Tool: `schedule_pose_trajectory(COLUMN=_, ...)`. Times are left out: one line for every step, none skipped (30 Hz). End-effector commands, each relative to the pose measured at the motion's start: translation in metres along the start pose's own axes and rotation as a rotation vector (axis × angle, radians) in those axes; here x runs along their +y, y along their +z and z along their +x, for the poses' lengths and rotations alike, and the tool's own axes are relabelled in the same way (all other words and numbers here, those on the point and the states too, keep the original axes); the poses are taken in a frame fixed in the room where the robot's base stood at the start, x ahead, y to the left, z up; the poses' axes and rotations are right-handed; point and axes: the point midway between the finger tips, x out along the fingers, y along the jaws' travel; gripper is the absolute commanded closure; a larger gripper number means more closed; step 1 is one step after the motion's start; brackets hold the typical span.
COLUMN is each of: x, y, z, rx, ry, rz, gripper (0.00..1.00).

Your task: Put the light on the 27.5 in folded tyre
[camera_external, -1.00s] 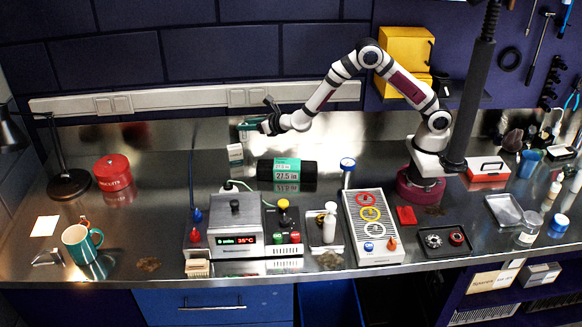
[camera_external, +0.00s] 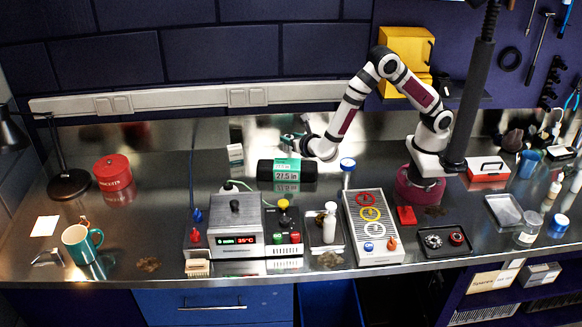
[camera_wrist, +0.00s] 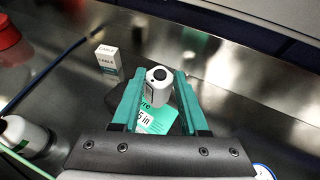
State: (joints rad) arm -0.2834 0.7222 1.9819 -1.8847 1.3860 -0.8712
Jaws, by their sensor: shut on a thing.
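The folded tyre (camera_external: 265,170) is a black roll with a green 27.5 in label, lying on the steel bench behind the silver box. In the wrist view its green label (camera_wrist: 160,119) shows below and between my fingers. My gripper (camera_external: 290,143) is over the tyre. In the wrist view its teal fingers (camera_wrist: 158,85) are on either side of a small white light (camera_wrist: 158,90) with a dark round button, and are shut on it. Whether the light touches the tyre cannot be told, as the fingers hide its lower end.
A white cable box (camera_external: 235,153) stands left of the tyre. A blue-capped container (camera_external: 347,168) stands to its right. The bench left of the cable box is fairly clear.

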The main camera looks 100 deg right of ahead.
Motion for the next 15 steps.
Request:
schedule_pose_trajectory(x=0.005, y=-0.004, z=-0.001, rx=0.000, ry=0.001, rz=-0.001, gripper=1.00)
schedule_pose_trajectory(x=0.006, y=-0.008, z=-0.001, rx=0.000, ry=0.000, rz=-0.001, gripper=1.00)
schedule_pose_trajectory(x=0.007, y=-0.015, z=0.002, rx=0.000, ry=-0.001, rz=-0.004, gripper=1.00)
schedule_pose_trajectory(x=0.007, y=-0.021, z=0.004, rx=0.000, ry=-0.001, rz=-0.006, gripper=1.00)
schedule_pose_trajectory(x=0.007, y=-0.027, z=0.007, rx=0.000, ry=-0.002, rz=-0.005, gripper=1.00)
schedule_pose_trajectory(x=0.007, y=-0.034, z=0.010, rx=0.001, ry=-0.002, rz=-0.004, gripper=1.00)
schedule_pose_trajectory(x=0.007, y=-0.038, z=0.012, rx=0.001, ry=-0.001, rz=-0.004, gripper=1.00)
schedule_pose_trajectory(x=0.007, y=-0.041, z=0.013, rx=0.001, ry=-0.001, rz=-0.003, gripper=1.00)
schedule_pose_trajectory(x=0.008, y=-0.043, z=0.014, rx=0.000, ry=0.000, rz=-0.001, gripper=1.00)
schedule_pose_trajectory(x=0.008, y=-0.044, z=0.014, rx=0.000, ry=0.000, rz=0.000, gripper=1.00)
schedule_pose_trajectory(x=0.008, y=-0.044, z=0.014, rx=0.000, ry=0.001, rz=0.000, gripper=1.00)
schedule_pose_trajectory(x=0.008, y=-0.043, z=0.014, rx=0.000, ry=0.001, rz=0.001, gripper=1.00)
schedule_pose_trajectory(x=0.008, y=-0.043, z=0.014, rx=0.000, ry=0.001, rz=0.001, gripper=1.00)
schedule_pose_trajectory(x=0.008, y=-0.043, z=0.014, rx=0.000, ry=0.001, rz=0.001, gripper=1.00)
schedule_pose_trajectory(x=0.008, y=-0.043, z=0.014, rx=0.000, ry=0.001, rz=0.000, gripper=1.00)
